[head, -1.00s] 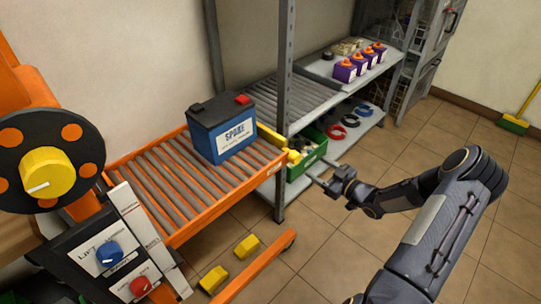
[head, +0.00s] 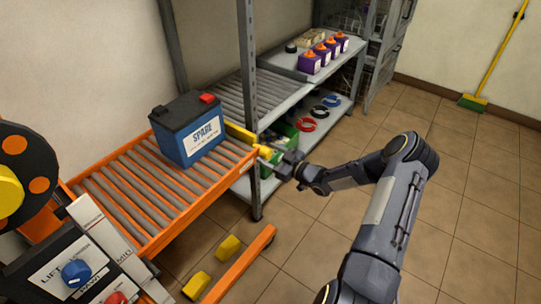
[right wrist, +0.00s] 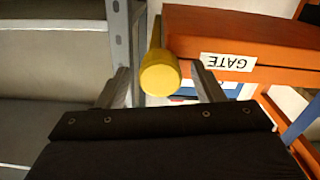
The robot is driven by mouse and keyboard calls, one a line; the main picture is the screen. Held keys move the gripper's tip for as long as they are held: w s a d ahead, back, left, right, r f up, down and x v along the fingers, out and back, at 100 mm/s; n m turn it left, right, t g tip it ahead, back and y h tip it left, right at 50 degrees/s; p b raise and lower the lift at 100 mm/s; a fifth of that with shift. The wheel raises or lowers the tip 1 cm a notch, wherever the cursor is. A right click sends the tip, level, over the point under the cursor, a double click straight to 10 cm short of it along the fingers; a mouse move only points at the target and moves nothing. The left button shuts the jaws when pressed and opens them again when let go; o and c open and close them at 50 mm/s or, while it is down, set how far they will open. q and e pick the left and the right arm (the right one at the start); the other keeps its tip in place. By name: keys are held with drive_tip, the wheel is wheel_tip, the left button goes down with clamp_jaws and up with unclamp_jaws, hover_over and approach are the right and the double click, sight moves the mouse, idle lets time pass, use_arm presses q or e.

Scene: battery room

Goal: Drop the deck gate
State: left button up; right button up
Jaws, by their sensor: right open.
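The yellow deck gate (head: 240,133) stands along the shelf-side end of the orange roller deck (head: 150,236). Its yellow knob (head: 265,152) sticks out at the near corner. In the right wrist view the knob (right wrist: 160,75) shows large beside a white GATE label (right wrist: 228,62) on the orange deck. My right gripper (head: 276,161) is open at the knob. In the wrist view its fingers (right wrist: 162,82) lie on either side of the knob, with gaps; whether they touch it I cannot tell. My left gripper is out of view.
A blue SPARE battery (head: 188,130) sits on the deck rollers. A grey shelf rack (head: 248,60) with a roller shelf stands past the gate. A green bin (head: 283,140) is low behind my gripper. A control panel (head: 70,262) is at lower left.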

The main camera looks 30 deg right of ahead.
drive_tip(key=c, duration=1)
drive_tip(key=shift+o, duration=0.2)
drive_tip(key=m+b, duration=0.1)
drive_tip(key=m, duration=0.1)
drive_tip(key=shift+f+m, duration=0.1)
drive_tip(key=shift+m, duration=0.2)
drive_tip(key=m, duration=0.2)
drive_tip(key=shift+m, duration=0.4)
drive_tip(key=m, duration=0.2)
drive_tip(key=shift+m, duration=0.4)
drive_tip(key=m, duration=0.3)
drive_tip(key=shift+m, duration=0.3)
drive_tip(key=m+p, duration=0.1)
drive_tip(key=m, duration=0.5)
